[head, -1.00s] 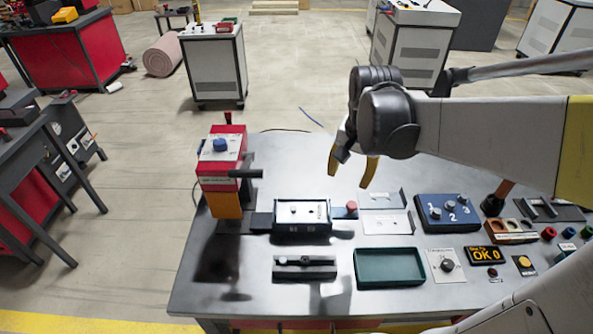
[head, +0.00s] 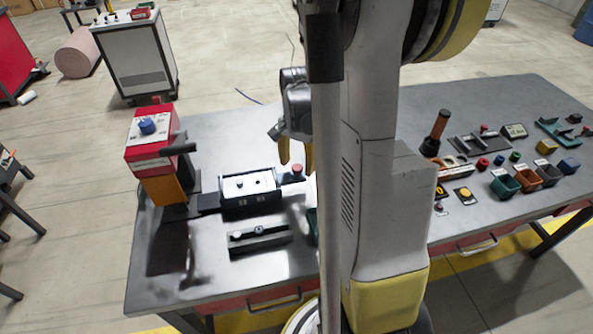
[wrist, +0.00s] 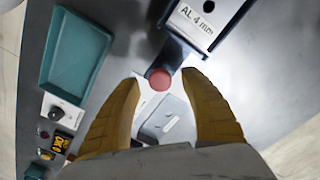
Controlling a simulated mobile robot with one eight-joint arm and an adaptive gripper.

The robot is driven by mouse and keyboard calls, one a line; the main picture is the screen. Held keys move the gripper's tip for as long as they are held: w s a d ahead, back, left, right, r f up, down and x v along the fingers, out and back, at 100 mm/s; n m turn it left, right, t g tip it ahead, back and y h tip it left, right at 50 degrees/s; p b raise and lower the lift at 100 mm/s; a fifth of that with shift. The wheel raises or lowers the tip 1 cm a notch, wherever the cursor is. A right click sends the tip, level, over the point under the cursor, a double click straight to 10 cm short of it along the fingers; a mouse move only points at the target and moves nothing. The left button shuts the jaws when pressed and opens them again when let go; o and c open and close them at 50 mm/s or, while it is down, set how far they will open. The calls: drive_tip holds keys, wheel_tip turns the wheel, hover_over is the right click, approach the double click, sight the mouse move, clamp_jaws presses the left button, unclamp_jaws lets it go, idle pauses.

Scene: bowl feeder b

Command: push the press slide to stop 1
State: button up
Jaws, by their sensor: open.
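The press slide (head: 238,186) is a dark carriage with a white top on a flat rail that runs to the red press (head: 152,143) at its left. In the wrist view its label reads "AL 4 mm" (wrist: 196,20). A red knob (head: 297,169) is on its right end; it also shows in the wrist view (wrist: 160,79). My gripper (head: 296,158) is open, with yellow fingers pointing down by the knob. In the wrist view the knob appears between my fingertips (wrist: 161,75), with no clear contact. I cannot make out stop 1.
A grey fixture (head: 262,238) lies in front of the slide. My arm hides the table's middle in the head view. Several bins, including an orange one (head: 542,174), stand at the right.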

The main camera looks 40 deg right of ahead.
sight(236, 186)
drive_tip(key=shift+f, duration=0.55)
clamp_jaws()
drive_tip(key=shift+w+a, duration=0.1)
drive_tip(key=shift+a, duration=0.05)
drive_tip(key=w+a, duration=0.3)
drive_tip(key=a, duration=0.2)
drive_tip(key=w+a, duration=0.3)
drive_tip(key=a, duration=0.1)
drive_tip(key=w+a, duration=0.3)
drive_tip(key=a, duration=0.2)
drive_tip(key=shift+a, duration=0.35)
